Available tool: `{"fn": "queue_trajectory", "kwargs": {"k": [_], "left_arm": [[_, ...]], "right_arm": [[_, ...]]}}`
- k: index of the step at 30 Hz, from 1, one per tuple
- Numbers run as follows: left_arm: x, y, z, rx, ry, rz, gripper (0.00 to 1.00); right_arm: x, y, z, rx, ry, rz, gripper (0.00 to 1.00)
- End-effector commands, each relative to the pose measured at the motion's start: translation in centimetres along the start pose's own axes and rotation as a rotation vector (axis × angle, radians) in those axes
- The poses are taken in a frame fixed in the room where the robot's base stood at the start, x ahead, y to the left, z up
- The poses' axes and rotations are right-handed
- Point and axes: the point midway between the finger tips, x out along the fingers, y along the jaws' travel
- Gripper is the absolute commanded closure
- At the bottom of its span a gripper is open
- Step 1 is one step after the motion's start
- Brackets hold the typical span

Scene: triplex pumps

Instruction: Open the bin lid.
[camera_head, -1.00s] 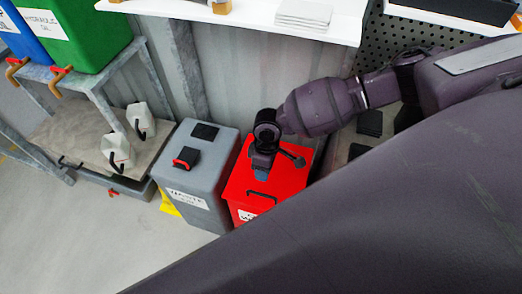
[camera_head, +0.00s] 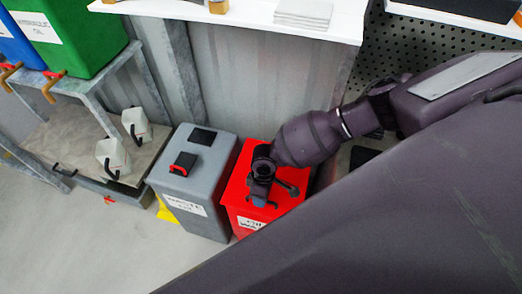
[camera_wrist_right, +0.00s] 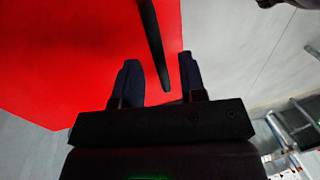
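The red bin (camera_head: 237,190) stands on the floor with its lid closed. Its black handle (camera_wrist_right: 152,40) shows in the right wrist view as a dark bar across the red lid (camera_wrist_right: 70,60). My right gripper (camera_head: 260,201) is low over the lid in the head view and hides much of the handle there. In the right wrist view my right gripper (camera_wrist_right: 160,78) is open. The handle's end lies between its two fingers, with gaps visible on both sides. My left gripper is not in view.
A grey waste bin (camera_head: 185,215) stands close on the left of the red bin. A white worktop (camera_head: 235,17) runs above and behind. White jugs (camera_head: 113,156) sit on a low platform further left. Open floor (camera_head: 100,250) lies in front.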

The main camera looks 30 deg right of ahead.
Motion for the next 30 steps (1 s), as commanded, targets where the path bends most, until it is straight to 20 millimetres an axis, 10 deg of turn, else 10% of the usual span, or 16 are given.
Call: {"fn": "queue_trajectory", "kwargs": {"k": [4,12,30], "left_arm": [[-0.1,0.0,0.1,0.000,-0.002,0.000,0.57],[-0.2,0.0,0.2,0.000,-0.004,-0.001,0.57],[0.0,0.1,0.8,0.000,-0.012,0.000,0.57]], "right_arm": [[0.0,0.0,0.0,0.000,0.000,0.000,0.63],[0.0,0.0,0.0,0.000,0.000,0.000,1.00],[-2.2,0.5,0.1,0.008,-0.005,-0.086,1.00]]}}
